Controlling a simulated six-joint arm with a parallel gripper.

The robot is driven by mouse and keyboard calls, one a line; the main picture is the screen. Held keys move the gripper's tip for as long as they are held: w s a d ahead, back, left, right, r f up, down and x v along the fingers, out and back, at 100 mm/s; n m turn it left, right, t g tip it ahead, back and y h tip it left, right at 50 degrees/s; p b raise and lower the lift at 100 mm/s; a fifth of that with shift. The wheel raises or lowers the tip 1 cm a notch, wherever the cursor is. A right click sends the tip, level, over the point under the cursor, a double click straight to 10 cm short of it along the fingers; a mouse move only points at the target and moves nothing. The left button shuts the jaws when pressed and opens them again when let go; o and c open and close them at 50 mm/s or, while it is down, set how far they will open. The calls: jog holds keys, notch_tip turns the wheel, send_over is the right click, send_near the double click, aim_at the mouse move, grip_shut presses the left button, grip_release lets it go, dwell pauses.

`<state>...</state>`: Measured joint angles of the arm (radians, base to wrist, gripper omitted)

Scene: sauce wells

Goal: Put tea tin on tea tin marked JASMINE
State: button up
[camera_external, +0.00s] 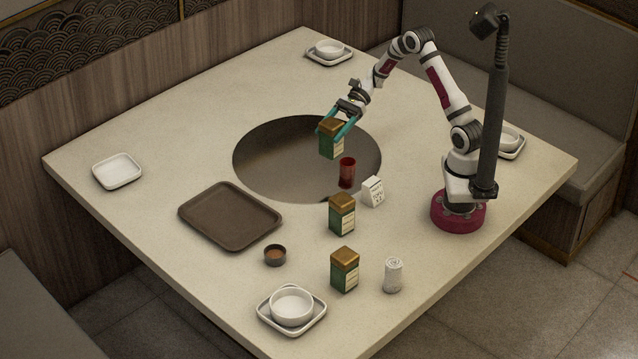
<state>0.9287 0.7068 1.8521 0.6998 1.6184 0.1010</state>
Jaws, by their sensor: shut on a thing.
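My gripper (338,127) is shut on a green tea tin with a gold-brown lid (331,145). It holds this tin upright in the air, in front of the dark round plate in the table. A second tea tin (342,216) of the same look stands on the table below and nearer the camera. A third tea tin (344,271) stands nearer still, toward the table's front corner. Each tin has a pale label, but the writing is too small to read, so I cannot tell which is marked JASMINE.
A white shaker (393,275) is right of the third tin. A brown tray (229,217), a small sauce dish (275,256) and a white bowl (291,305) lie left.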

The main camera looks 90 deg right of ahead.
jog(key=a+r+n+g+y, duration=0.1)
jog(key=a+r+n+g, duration=0.35)
jog(key=a, duration=0.65)
jog(key=a+r+n+g+y, duration=0.1)
jog(key=a+r+n+g, duration=0.3)
jog(key=a, duration=0.6)
jog(key=a+r+n+g, duration=0.3)
jog(key=a+n+g, duration=0.15)
jog(key=a, duration=0.65)
jog(key=shift+g, duration=0.4)
jog(key=shift+s+a+f, duration=0.4)
jog(key=shift+a+f, duration=1.4)
jog(key=shift+a, duration=0.25)
jog(key=shift+s+a+f, duration=0.45)
jog(key=shift+a+f, duration=1.3)
jog(key=shift+a, duration=0.25)
jog(key=shift+s+a+f, duration=0.4)
jog(key=shift+a+f, duration=1.4)
jog(key=shift+a, duration=0.25)
jog(key=shift+f, duration=0.1)
jog(key=o, duration=1.5)
